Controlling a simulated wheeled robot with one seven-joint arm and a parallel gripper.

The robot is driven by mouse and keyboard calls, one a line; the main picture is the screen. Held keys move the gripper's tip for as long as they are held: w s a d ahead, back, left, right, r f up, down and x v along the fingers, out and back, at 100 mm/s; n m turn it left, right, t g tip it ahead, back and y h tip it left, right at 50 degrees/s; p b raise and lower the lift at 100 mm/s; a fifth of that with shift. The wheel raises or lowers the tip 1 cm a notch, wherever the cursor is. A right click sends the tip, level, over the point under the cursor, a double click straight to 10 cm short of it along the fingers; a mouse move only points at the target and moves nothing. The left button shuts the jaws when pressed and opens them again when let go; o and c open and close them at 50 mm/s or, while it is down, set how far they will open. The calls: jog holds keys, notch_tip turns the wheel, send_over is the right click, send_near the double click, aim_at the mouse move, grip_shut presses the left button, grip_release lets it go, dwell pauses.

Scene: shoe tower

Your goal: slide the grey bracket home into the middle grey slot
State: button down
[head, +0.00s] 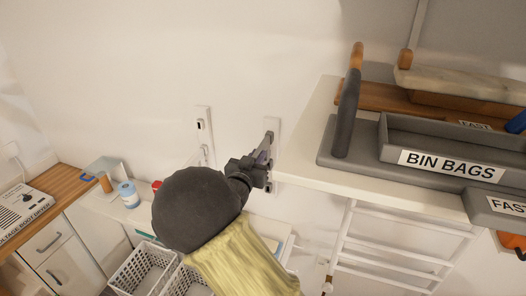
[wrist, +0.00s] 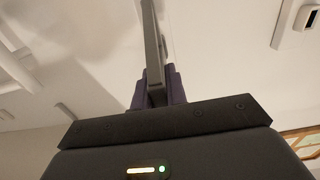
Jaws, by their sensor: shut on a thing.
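My gripper (head: 258,165) is in front of a white wall strip (head: 272,126) and shut on a grey bracket (head: 264,148). The bracket is a thin, long bar that slants up from the jaws toward the strip. In the wrist view the bracket (wrist: 152,45) stands up between the dark fingers (wrist: 158,88) and runs out of the top of the picture. Its far end overlaps the strip in the head view. I cannot tell whether it touches or enters a slot. The middle grey slot cannot be picked out clearly; my gripper and the bracket cover much of the strip.
Another white strip (head: 203,122) with a dark opening is on the wall to the left. A white shelf (head: 300,165) with a grey tray marked BIN BAGS (head: 455,166) is close on the right. White baskets (head: 143,268) and a wooden counter (head: 62,182) are lower left.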

jog(key=shift+s+a, duration=0.25)
jog(key=shift+s, duration=0.25)
dwell(0.6)
jog(key=v, duration=0.2)
jog(key=shift+s+a, duration=0.1)
jog(key=shift+s, duration=0.25)
dwell(0.4)
jog(key=s+a+f+b, duration=0.1)
jog(key=s+f, duration=0.3)
jog(key=f, duration=0.7)
jog(key=shift+s+a, duration=0.3)
jog(key=shift+s, duration=0.05)
jog(key=shift+w+b, duration=0.1)
jog(key=shift+b, duration=0.3)
jog(key=shift+b+x, duration=0.4)
jog(key=shift+x, duration=2.45)
